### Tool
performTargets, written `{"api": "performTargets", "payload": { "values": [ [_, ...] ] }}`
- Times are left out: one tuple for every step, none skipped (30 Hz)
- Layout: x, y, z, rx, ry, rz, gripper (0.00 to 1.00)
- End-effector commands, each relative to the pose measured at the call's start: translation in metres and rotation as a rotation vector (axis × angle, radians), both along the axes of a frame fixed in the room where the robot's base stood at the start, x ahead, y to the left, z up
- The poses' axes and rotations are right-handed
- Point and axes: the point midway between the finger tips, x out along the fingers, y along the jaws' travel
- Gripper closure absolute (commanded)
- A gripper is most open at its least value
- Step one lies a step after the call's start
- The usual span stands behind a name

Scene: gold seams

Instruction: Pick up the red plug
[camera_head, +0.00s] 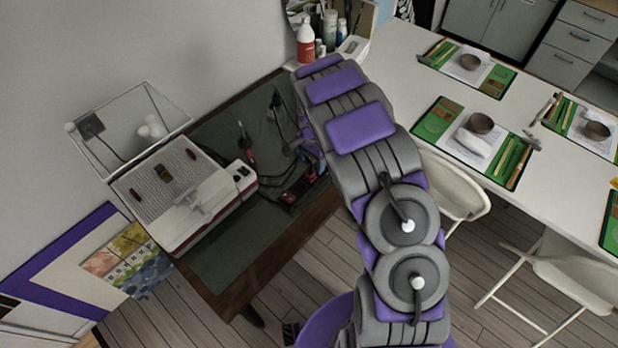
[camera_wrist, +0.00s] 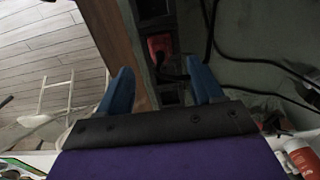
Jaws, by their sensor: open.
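The red plug (camera_wrist: 159,46) shows in the wrist view, seated in a black power strip (camera_wrist: 154,14) near the table's wooden edge. A dark cord runs beside it. My gripper (camera_wrist: 163,74) is open, with its two blue fingers spread apart and nothing held between them. In the picture, the plug appears between and just beyond the fingertips; I cannot tell the gap in depth. In the head view, the power strip (camera_head: 302,188) lies on the dark green tabletop, beside my arm. My arm hides most of the gripper there.
A white-and-red machine (camera_head: 192,200) and a clear box (camera_head: 128,125) stand left of the strip on the green table (camera_head: 215,262). Black cables lie around the strip. Bottles (camera_head: 306,42) stand behind. A white table (camera_head: 405,50) with several green mats and folding chairs is at right.

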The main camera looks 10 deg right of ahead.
Motion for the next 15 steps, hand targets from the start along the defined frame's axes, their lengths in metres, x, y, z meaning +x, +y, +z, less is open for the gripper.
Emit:
{"api": "performTargets", "payload": {
  "values": [
    [0.0,-0.001,-0.003,0.001,0.001,-0.001,0.34],
    [0.0,-0.001,-0.004,0.001,0.001,-0.001,0.34],
    [0.0,0.0,-0.006,0.002,0.001,-0.001,0.34],
    [-0.001,0.0,-0.008,0.002,0.001,-0.001,0.34],
    [-0.001,0.001,-0.011,0.002,0.001,-0.001,0.34],
    [-0.001,0.002,-0.015,0.001,0.002,0.0,0.34],
    [-0.001,0.004,-0.019,0.0,0.003,0.0,0.34],
    [-0.001,0.005,-0.023,0.0,0.004,0.0,0.34],
    [-0.001,0.008,-0.03,0.0,0.005,0.0,0.34],
    [-0.002,0.009,-0.035,-0.001,0.006,0.0,0.34],
    [-0.002,0.011,-0.039,0.0,0.006,0.0,0.34],
    [-0.002,0.01,-0.045,0.0,0.006,-0.001,0.34],
    [-0.002,0.01,-0.049,0.0,0.006,0.0,0.34],
    [-0.002,0.01,-0.052,0.0,0.006,0.0,0.34],
    [-0.002,0.01,-0.055,0.0,0.005,0.0,0.34]
  ]
}}
